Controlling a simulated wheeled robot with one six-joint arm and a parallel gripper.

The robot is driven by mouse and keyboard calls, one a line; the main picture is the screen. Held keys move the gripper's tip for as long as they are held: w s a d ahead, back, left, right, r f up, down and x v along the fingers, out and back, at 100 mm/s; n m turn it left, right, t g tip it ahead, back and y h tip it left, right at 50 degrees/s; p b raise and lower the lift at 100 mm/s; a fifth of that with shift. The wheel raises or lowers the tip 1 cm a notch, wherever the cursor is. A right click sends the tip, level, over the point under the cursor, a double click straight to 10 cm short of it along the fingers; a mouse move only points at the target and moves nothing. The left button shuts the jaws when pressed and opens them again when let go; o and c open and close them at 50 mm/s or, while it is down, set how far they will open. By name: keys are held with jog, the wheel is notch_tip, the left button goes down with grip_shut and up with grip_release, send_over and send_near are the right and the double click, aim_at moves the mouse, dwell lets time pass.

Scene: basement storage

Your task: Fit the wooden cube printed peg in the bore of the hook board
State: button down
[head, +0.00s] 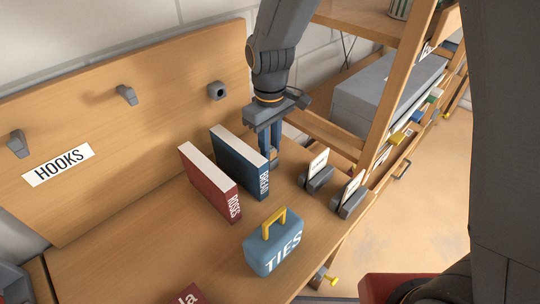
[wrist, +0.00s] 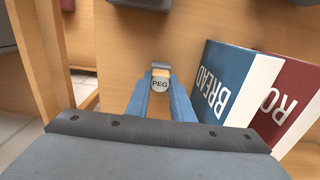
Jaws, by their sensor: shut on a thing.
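The peg (wrist: 160,84) shows in the wrist view as a small pale piece marked PEG with a wood-coloured part, between my blue fingertips. My gripper (head: 274,160) points down beside the blue book, and its jaws are shut on the peg; the wrist view also shows my gripper (wrist: 160,80). In the head view the peg is mostly hidden by the fingers. The wooden hook board (head: 150,130) leans at the back left, with a HOOKS label. Its grey block with a dark round bore (head: 217,91) is at its upper right, left of my gripper and apart from it.
A blue book (head: 238,158) and a red book (head: 208,183) stand upright left of my gripper. Two grey card holders (head: 318,180) (head: 350,200) stand to its right. A blue TIES case (head: 275,248) is in front. Grey hooks (head: 127,95) (head: 18,144) project from the board. Shelving rises at right.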

jog(key=shift+r+p, duration=0.5)
jog(key=shift+r, duration=0.05)
dwell(0.4)
jog(key=shift+r+p, duration=1.6)
jog(key=shift+r, duration=0.2)
